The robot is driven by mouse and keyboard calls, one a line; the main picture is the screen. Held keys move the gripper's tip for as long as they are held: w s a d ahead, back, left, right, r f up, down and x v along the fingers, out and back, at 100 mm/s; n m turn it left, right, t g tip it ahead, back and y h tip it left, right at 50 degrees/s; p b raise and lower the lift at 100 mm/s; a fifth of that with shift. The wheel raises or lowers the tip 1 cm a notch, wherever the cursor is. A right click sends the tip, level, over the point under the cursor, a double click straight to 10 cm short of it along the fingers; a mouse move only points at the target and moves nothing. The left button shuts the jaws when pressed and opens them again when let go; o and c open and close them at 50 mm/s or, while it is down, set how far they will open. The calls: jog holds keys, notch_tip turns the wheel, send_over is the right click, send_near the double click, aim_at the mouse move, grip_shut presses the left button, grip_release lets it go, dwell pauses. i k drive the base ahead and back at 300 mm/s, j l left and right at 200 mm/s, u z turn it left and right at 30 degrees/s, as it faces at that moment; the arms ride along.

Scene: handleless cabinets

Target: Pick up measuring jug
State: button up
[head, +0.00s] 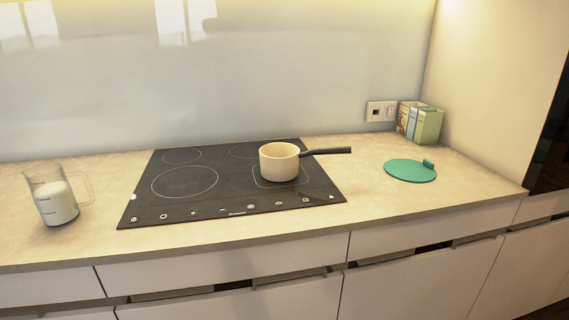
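The measuring jug (55,199) stands upright on the countertop at the far left of the head view. It is clear, with white contents in its lower part and a clear handle on its right side. It stands apart from the hob, to the left of it. My gripper is not in view.
A black hob (228,203) is set in the beige countertop (378,212). A cream saucepan (279,163) stands on it, its dark handle pointing right. A green round board (410,171) and several books (428,125) are at the right. Handleless drawers (220,266) lie below.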

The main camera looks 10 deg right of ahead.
aim_at(52, 194)
jog(key=i+l+u, duration=0.2)
jog(key=i+u, duration=0.2)
jog(key=i+l+u, duration=0.25)
jog(key=u, duration=0.15)
jog(key=i+l+u, duration=0.2)
jog(key=l+u, duration=0.2)
